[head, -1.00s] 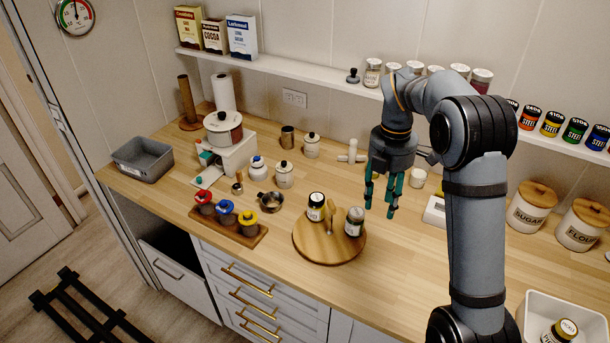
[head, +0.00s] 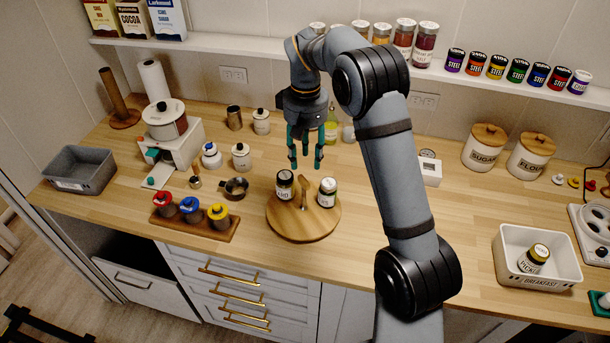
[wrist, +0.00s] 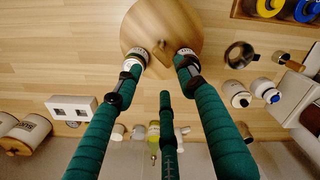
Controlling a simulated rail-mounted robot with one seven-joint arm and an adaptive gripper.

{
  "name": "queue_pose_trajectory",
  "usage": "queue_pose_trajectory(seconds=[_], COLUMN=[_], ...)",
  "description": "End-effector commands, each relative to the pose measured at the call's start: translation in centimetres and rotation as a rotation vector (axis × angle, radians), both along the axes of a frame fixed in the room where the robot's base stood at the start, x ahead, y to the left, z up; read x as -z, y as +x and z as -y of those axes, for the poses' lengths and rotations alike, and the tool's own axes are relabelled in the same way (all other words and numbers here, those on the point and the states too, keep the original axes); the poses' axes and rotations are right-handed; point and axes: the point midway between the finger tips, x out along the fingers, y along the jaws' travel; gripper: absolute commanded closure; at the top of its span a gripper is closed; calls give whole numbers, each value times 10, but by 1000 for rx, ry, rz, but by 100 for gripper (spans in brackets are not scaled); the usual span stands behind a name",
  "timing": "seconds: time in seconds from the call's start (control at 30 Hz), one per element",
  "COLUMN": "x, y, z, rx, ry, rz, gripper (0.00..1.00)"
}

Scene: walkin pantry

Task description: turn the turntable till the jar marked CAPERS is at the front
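The round wooden turntable (head: 303,228) sits on the counter with an upright wooden handle (head: 303,192) near its middle. A dark jar with a pale lid (head: 284,186) stands on its left part and a pale-lidded jar (head: 327,193) on its right part. Their labels are too small to read surely. My gripper (head: 305,165) points down, open and empty, in line with the turntable and appearing above and behind the jars. In the wrist view the turntable (wrist: 163,22) is at the top, with the fingers (wrist: 163,80) spread apart and overlapping the jars; contact cannot be told.
A rack with red, blue and yellow lidded pots (head: 195,222) stands left of the turntable, near a small metal pan (head: 234,188). A white box (head: 429,170) is at the right.

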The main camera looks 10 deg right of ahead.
Motion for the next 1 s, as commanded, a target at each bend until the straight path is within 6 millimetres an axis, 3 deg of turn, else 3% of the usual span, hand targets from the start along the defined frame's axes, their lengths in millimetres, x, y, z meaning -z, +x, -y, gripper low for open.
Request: queue_pose_trajectory(seconds=[0.2, 0.43, 0.8, 1.0], x=[41, 70, 77, 77], y=[-1, -1, 0, 0], z=[1, 0, 0, 0], rx=[-2, -3, -3, -3], ry=[-1, -1, 0, 0], rz=[-5, -2, 1, 0], gripper=[60, 60, 60, 72])
